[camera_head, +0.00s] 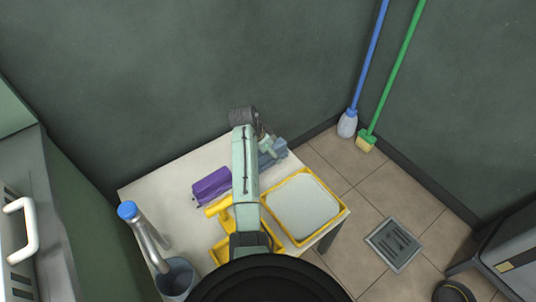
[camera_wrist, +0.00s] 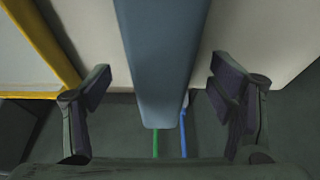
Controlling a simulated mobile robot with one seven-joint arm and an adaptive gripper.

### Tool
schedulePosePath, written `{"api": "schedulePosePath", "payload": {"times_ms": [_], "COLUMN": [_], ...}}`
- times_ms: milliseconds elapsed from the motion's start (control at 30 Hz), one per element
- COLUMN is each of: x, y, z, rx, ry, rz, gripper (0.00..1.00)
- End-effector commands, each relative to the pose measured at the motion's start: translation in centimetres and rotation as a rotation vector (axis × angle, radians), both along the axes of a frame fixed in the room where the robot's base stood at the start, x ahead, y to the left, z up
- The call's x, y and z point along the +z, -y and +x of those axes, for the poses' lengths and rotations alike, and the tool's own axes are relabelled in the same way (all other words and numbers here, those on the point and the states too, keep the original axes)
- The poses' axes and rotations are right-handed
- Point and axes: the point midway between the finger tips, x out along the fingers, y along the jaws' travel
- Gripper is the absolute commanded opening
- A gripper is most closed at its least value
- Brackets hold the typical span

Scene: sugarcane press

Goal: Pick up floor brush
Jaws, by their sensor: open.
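A blue-grey block-shaped object (camera_head: 276,157), perhaps a brush head, lies at the back right edge of the white table. My gripper (camera_head: 265,143) is over it. In the wrist view, the blue-grey object (camera_wrist: 158,60) runs between the two spread fingers of my gripper (camera_wrist: 162,95), with a gap visible on each side. A green-handled brush with yellow bristles (camera_head: 366,141) leans in the room corner, well to the right of my gripper. I cannot tell which of these is the floor brush. Any bristles of the blue-grey object are hidden.
On the table (camera_head: 160,190) are a purple object (camera_head: 211,186), a yellow tool (camera_head: 220,207) and a yellow-rimmed tray (camera_head: 338,212). A blue-handled mop (camera_head: 348,124) leans beside the green brush. A dark green wall (camera_head: 150,80) stands close behind the table. A drain (camera_head: 394,244) lies in the tiled floor.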

Motion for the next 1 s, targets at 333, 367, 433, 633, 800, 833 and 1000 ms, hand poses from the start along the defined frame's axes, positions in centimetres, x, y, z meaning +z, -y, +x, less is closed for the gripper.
{"api": "schedulePosePath", "payload": {"times_ms": [333,367,433,633,800,833,1000], "x": [-2.2,-2.2,-2.2,-2.1,-2.1,-2.1,-2.1], "y": [0.7,0.7,0.7,0.7,0.7,0.7,0.7], "z": [0.6,0.6,0.6,0.6,0.5,0.5,0.5], "rx": [0.002,0.002,0.002,0.002,0.002,0.002,0.002], "ry": [0.002,0.002,0.002,0.002,0.002,0.002,0.002], "rz": [0.0,0.0,0.0,0.0,0.0,0.0,0.0], "gripper": [0.77,0.77,0.77,0.63,0.52,0.5,0.39]}}
